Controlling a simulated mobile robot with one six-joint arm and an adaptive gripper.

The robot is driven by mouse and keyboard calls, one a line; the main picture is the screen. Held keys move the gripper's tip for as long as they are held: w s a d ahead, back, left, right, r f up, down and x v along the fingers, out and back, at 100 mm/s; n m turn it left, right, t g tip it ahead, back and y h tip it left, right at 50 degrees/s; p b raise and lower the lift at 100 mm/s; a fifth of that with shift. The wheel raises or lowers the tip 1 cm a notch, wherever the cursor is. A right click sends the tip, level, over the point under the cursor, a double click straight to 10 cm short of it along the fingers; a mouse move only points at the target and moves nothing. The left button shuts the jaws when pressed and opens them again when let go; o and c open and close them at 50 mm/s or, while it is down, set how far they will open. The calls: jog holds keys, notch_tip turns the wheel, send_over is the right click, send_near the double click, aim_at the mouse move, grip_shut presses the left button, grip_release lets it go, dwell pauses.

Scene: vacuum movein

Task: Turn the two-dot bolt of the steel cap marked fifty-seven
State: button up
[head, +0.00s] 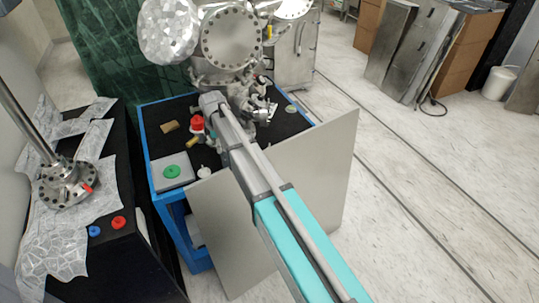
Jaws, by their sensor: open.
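A large round steel cap (230,37) with bolts around its rim faces me on the chamber at the top. A second bolted steel flange (66,182) lies at the left, with a post rising from it and a small red piece on its rim. No number or dot mark is legible on either, so I cannot tell which is fifty-seven or pick out the two-dot bolt. I cannot make out my gripper in this view.
A long teal and grey beam (290,215) crosses from the bottom toward the chamber. Light grey panels (330,170) flank it. A blue-framed cart (144,130) holds small parts and a green disc (171,171).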

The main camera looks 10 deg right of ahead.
jog(key=n, duration=0.6)
jog(key=shift+n, duration=0.3)
jog(key=shift+r+n, duration=0.25)
jog(key=shift+n, duration=0.05)
notch_tip(320, 180, up, 14)
jog(key=f+p, duration=0.1)
jog(key=p, duration=1.3)
jog(key=s+d+f+m+b, duration=0.3)
jog(key=s+d+m+b, duration=0.1)
jog(key=s+d+m, duration=1.6)
jog(key=shift+s+d+f+m, duration=0.2)
jog(key=shift+s+m, duration=0.5)
